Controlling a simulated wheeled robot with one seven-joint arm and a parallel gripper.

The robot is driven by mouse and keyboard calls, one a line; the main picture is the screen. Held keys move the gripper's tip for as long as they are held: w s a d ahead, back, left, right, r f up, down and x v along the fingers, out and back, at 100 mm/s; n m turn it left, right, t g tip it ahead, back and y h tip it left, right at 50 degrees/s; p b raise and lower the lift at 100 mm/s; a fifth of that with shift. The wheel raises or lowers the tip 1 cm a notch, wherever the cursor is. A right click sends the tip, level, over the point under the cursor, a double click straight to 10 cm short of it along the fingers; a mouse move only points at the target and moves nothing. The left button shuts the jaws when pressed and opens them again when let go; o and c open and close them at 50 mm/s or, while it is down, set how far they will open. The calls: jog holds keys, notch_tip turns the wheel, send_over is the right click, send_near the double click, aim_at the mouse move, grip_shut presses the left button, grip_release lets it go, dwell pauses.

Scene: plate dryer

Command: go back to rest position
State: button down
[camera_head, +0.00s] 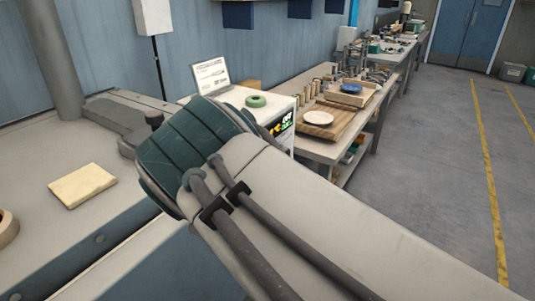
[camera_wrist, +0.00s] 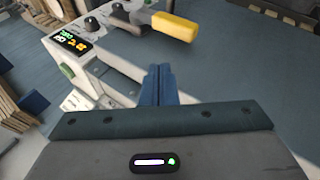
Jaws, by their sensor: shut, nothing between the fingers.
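In the wrist view my gripper (camera_wrist: 160,72) has its two blue fingers together with nothing between them. It is in front of the white plate dryer (camera_wrist: 105,80), which has a lit display and a yellow handle (camera_wrist: 175,26). The fingers are apart from the handle, which lies above and to the right of them. In the head view my arm crosses the middle and hides my gripper and much of the dryer (camera_head: 284,143).
A cream cloth or pad (camera_head: 82,185) lies on the grey worktop at left. A blue plate (camera_head: 351,88) sits in a wooden tray farther along the bench. A sign (camera_head: 212,74) stands behind the dryer. The floor (camera_head: 430,160) at right is clear.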

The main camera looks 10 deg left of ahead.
jog(key=shift+s+r, duration=0.15)
jog(key=shift+r, duration=0.05)
jog(key=w+d+f+m+g+h+p, duration=0.1)
jog(key=w+d+f+m, duration=0.15)
jog(key=d, duration=0.35)
jog(key=w+d+f+m+g+p, duration=0.1)
jog(key=w+d+f+m, duration=0.1)
jog(key=d+f+m, duration=0.3)
jog(key=s+d+f+m+g, duration=0.1)
jog(key=d+f+m, duration=0.2)
jog(key=d, duration=0.3)
jog(key=s+d+f+m+g+p, duration=0.1)
jog(key=s+d+f+m, duration=0.1)
jog(key=d+f+m, duration=0.2)
jog(key=d+m, duration=0.1)
jog(key=d, duration=0.2)
jog(key=shift+d+f+g, duration=0.15)
jog(key=shift+f+g, duration=0.1)
jog(key=shift+g, duration=0.15)
